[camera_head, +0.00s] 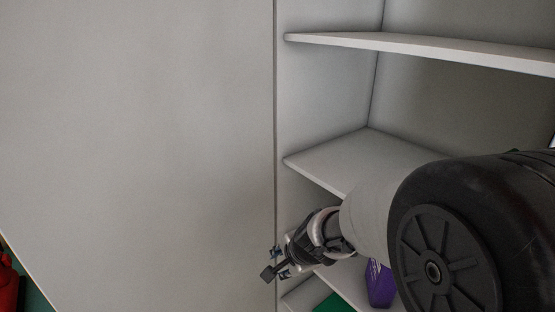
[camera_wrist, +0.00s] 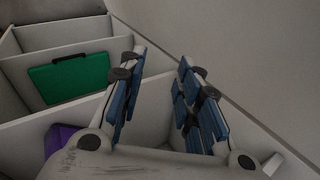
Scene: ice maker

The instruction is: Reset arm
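My gripper (camera_head: 277,263) is at the lower middle of the head view, in front of the white shelving. My arm reaches to it from the lower right. In the wrist view my gripper (camera_wrist: 158,100) shows two blue-padded fingers with a clear gap between them. It is open and nothing is between the fingers. Its tips are close to the shelf edges and the plain side panel.
White shelves (camera_head: 440,48) stand at the right, beside a large white panel (camera_head: 140,140). A purple object (camera_head: 379,284) sits on a shelf near my arm. A green case (camera_wrist: 70,78) lies in a lower compartment. A red object (camera_head: 8,285) is at the lower left.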

